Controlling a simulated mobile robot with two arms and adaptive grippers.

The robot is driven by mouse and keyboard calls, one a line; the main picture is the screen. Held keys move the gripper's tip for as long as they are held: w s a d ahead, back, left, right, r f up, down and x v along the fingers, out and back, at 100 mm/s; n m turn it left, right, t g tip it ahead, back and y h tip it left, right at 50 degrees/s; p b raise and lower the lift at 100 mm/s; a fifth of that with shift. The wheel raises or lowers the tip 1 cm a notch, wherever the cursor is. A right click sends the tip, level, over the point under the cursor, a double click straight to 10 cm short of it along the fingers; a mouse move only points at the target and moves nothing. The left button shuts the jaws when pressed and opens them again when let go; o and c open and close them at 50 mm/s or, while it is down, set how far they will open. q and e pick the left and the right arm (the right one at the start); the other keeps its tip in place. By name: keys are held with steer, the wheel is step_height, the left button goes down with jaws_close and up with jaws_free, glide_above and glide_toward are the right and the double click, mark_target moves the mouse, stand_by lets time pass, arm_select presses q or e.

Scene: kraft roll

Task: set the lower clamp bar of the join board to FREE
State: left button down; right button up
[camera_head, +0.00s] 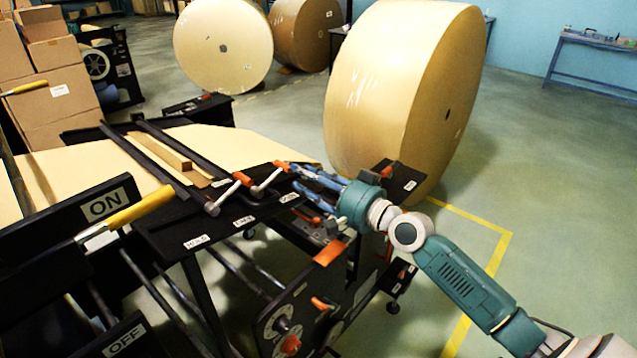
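The join board (170,238) is a dark table edge with two long dark clamp bars lying across pale kraft paper. The nearer bar (150,165), which I take as the lower one, has a metal lever (226,194) with an orange knob, angled up and right. The farther bar (190,152) has a similar lever (266,181) with an orange knob. Small white labels (243,220) sit along the board's edge; their words are too small to read surely. My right gripper (290,176) has its blue fingers apart, beside the farther lever's knob; contact is unclear. My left gripper is out of view.
A yellow-handled lever (140,209) stands by an ON plate (106,204) at left, with an OFF plate (124,341) below. A wooden strip (158,152) lies between the bars. A big kraft roll (385,85) stands behind my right arm. Floor at right is clear.

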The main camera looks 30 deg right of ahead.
steer(key=shift+v, duration=2.15)
